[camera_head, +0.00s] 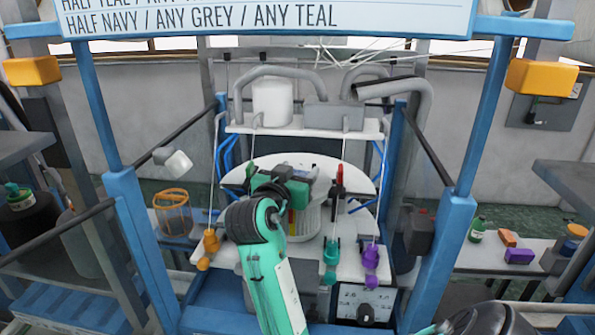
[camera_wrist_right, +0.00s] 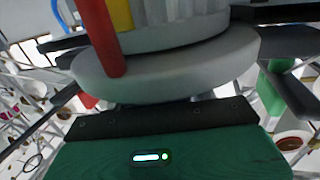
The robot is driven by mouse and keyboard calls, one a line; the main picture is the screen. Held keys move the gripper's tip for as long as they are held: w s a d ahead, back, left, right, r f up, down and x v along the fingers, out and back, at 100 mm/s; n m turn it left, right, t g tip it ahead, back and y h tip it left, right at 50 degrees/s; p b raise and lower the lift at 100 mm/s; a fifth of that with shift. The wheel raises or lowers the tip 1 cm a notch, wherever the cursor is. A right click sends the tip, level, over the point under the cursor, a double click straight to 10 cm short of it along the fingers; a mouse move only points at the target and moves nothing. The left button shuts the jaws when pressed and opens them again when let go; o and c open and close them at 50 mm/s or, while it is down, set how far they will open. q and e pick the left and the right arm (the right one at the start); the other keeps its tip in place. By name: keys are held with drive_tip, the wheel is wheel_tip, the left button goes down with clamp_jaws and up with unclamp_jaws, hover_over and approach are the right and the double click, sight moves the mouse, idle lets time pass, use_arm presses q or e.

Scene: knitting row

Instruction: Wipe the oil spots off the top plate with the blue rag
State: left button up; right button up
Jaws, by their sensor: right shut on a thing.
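The top plate (camera_head: 345,172) is a white round plate in the middle of the blue machine frame in the head view. My right gripper (camera_head: 284,178) is over the left half of this plate, its arm reaching up from the bottom middle. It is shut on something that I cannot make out. No blue rag shows clearly in either view. Oil spots cannot be told on the part of the plate that shows; the gripper and arm hide part of it. In the right wrist view a pale grey round body (camera_wrist_right: 170,70) is close in front of the gripper. My left gripper is not in view.
Blue posts (camera_head: 455,230) flank the machine. A red-and-black upright part (camera_head: 338,183) stands just right of my gripper. Orange, teal (camera_head: 330,262) and purple (camera_head: 371,262) fittings sit along the lower front. A shelf with a white canister (camera_head: 272,103) and grey pipes is behind the plate.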

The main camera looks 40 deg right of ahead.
drive_tip(key=shift+w+d, duration=1.3)
drive_tip(key=shift+d, duration=0.3)
drive_tip(key=shift+s+a+b, duration=0.2)
drive_tip(key=shift+s+a, duration=0.45)
drive_tip(key=shift+a, duration=0.2)
drive_tip(key=shift+s+a+b, duration=0.2)
drive_tip(key=shift+s+a, duration=0.45)
drive_tip(key=shift+a, duration=0.15)
drive_tip(key=shift+w+d, duration=0.65)
drive_tip(key=shift+d, duration=0.15)
drive_tip(key=shift+w+d, duration=0.6)
drive_tip(key=shift+d, duration=0.2)
drive_tip(key=shift+s+a+f+b, duration=0.2)
drive_tip(key=shift+s+a+b, duration=0.15)
drive_tip(key=shift+s+a, duration=0.3)
drive_tip(key=shift+v, duration=1.15)
drive_tip(key=shift+w+r+x, duration=0.2)
drive_tip(key=shift+x, duration=0.85)
drive_tip(key=shift+w+r+x, duration=0.15)
drive_tip(key=shift+x, duration=0.9)
drive_tip(key=shift+a, duration=0.15)
drive_tip(key=shift+r, duration=0.1)
drive_tip(key=shift+r+p, duration=2)
drive_tip(key=shift+r, duration=0.95)
